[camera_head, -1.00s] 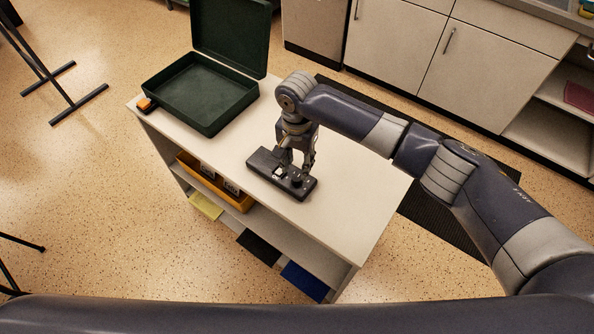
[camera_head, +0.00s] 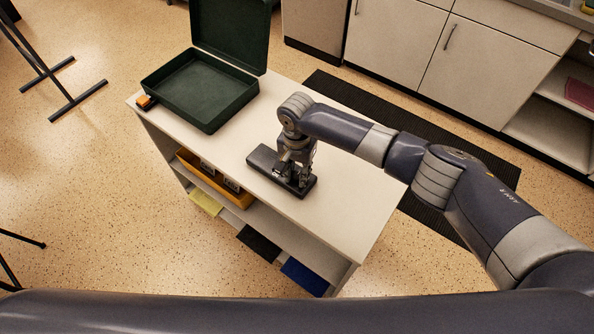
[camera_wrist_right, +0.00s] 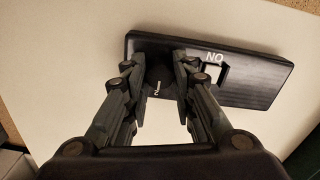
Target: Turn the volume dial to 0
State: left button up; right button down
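The volume dial (camera_wrist_right: 158,76) is a round dark knob on a flat black device (camera_head: 263,159) lying on the white cabinet top. The device also shows in the right wrist view (camera_wrist_right: 255,85), with an upside-down "ON" label beside a small cut-out. A white mark and what looks like a "2" show at the dial. My right gripper (camera_head: 297,181) is down over the device's near right end. In the wrist view its fingers (camera_wrist_right: 159,66) stand apart, one on each side of the dial. Whether they touch it cannot be told. The dial is hidden in the head view. My left gripper is out of view.
An open dark green case (camera_head: 176,112) stands at the cabinet top's far left, with a small orange item (camera_head: 146,102) beside it. A yellow bin (camera_head: 236,199) is on the shelf below. The white top (camera_head: 345,212) right of the device is clear.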

jog(key=shift+n+p, duration=0.5)
jog(key=shift+n, duration=0.6)
jog(key=n+p, duration=0.1)
jog(key=n, duration=0.6)
jog(key=shift+p, duration=0.4)
jog(key=n, duration=0.3)
jog(key=shift+n, duration=0.4)
jog(key=n, duration=0.3)
jog(key=shift+n+p, duration=0.3)
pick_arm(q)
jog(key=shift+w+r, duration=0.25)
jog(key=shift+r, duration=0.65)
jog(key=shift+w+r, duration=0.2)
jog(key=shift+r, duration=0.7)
pick_arm(e)
jog(key=shift+n, duration=1.7)
jog(key=c, duration=1.6)
grip_release()
